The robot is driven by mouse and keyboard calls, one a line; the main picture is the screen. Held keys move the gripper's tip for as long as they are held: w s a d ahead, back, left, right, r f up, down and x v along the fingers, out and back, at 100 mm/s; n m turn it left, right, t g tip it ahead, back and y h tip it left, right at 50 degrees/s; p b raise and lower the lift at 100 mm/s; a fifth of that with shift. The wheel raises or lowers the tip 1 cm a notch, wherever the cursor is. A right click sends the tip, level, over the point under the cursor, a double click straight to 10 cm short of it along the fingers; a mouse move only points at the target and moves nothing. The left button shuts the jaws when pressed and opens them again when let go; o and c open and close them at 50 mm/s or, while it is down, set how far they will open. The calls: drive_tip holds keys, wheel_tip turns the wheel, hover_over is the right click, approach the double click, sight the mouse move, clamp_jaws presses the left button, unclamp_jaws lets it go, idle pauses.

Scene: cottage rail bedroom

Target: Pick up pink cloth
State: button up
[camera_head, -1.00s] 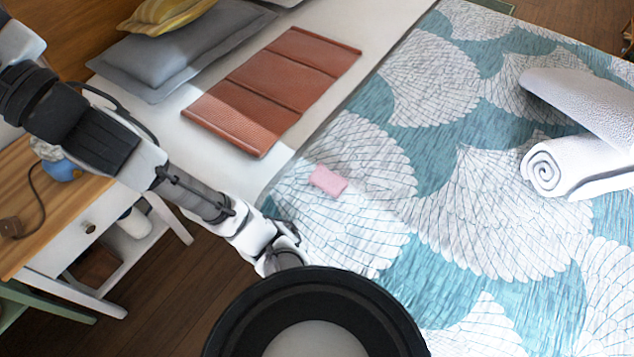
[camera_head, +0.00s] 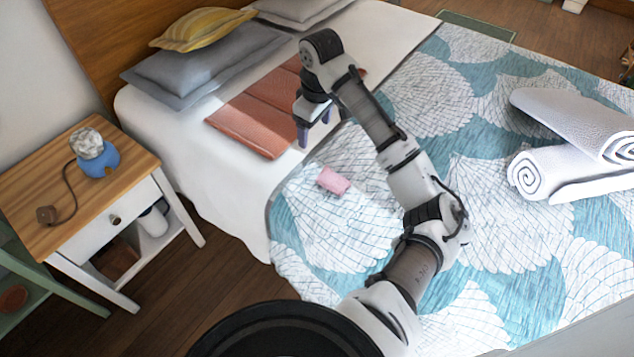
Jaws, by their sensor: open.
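The pink cloth (camera_head: 333,180) is a small folded rectangle lying on the teal and white patterned bedspread (camera_head: 440,95), near the edge of the white sheet. My gripper (camera_head: 314,136) is above the bed, pointing down, with its two fingers apart and nothing between them. In the picture it is just above and left of the cloth and does not touch it. My arm reaches up from the bottom right of the cloth and hides part of the bedspread.
Rolled white towels (camera_head: 570,150) lie on the bed at the right. A reddish-brown folded blanket (camera_head: 255,120) and grey pillows (camera_head: 200,65) with a yellow one (camera_head: 203,30) are toward the headboard.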

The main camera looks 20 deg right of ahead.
drive_tip(key=s+d+g, duration=0.1)
drive_tip(key=s+d, duration=0.2)
hover_over(330, 174)
drive_tip(key=shift+m, duration=0.3)
drive_tip(key=f, duration=0.8)
drive_tip(key=shift+w+d+f+b, duration=0.2)
drive_tip(key=shift+d+f+b, duration=0.05)
drive_tip(key=shift+b, duration=0.15)
drive_tip(key=shift+s+a+f+p, duration=0.1)
drive_tip(key=shift+f+p, duration=0.25)
drive_tip(key=shift+f, duration=1.1)
drive_tip(key=shift+s+a+f+p, duration=0.1)
drive_tip(key=shift+f+p, duration=0.25)
drive_tip(key=shift+f, duration=1.1)
drive_tip(key=c, duration=1.1)
